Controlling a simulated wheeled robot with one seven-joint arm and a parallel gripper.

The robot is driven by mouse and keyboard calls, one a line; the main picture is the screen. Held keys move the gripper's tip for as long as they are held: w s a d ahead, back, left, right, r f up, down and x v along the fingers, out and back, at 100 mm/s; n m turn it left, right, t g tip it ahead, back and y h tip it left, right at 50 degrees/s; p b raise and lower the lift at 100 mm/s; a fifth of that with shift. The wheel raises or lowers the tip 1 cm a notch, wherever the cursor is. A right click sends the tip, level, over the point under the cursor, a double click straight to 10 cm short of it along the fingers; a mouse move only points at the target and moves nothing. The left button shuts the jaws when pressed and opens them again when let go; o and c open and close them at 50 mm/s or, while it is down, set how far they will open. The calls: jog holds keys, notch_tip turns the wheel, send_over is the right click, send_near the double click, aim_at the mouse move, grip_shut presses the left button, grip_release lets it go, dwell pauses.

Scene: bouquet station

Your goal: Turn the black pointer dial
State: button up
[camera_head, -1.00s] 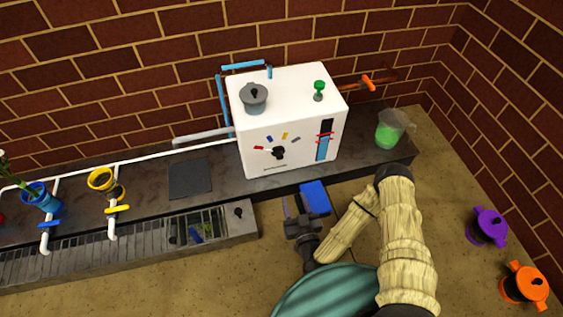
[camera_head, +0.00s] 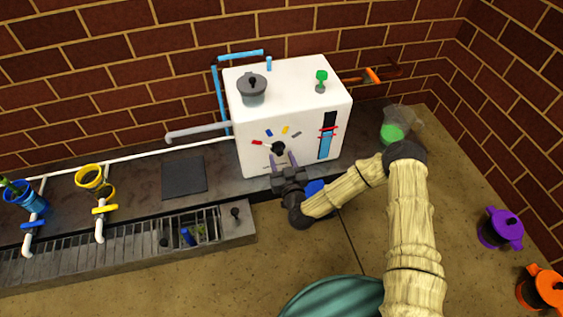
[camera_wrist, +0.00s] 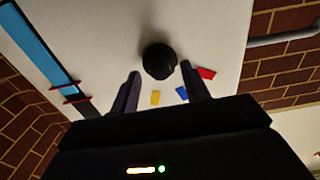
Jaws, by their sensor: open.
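The black pointer dial (camera_head: 278,149) sits on the front face of the white box (camera_head: 252,133). Red, blue, yellow and grey marks lie in an arc above it in the head view. My gripper (camera_head: 283,163) is open and just in front of the dial. In the wrist view the round black dial (camera_wrist: 159,61) lies just beyond the fingertips, roughly between their lines, and my gripper (camera_wrist: 160,72) holds nothing. I cannot tell whether a finger touches the dial. The direction of its pointer is not clear.
A blue gauge with red markers (camera_head: 326,141) is right of the dial on the same face. A grey lidded pot (camera_head: 252,91) and a green knob (camera_head: 321,77) are on top. A jug with green contents (camera_head: 394,131) stands right. A blue block (camera_head: 315,188) lies partly behind my arm.

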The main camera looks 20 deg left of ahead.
jog(key=shift+w+a, duration=0.3)
jog(key=shift+w, duration=0.15)
jog(key=shift+c, duration=0.5)
jog(key=c, duration=0.9)
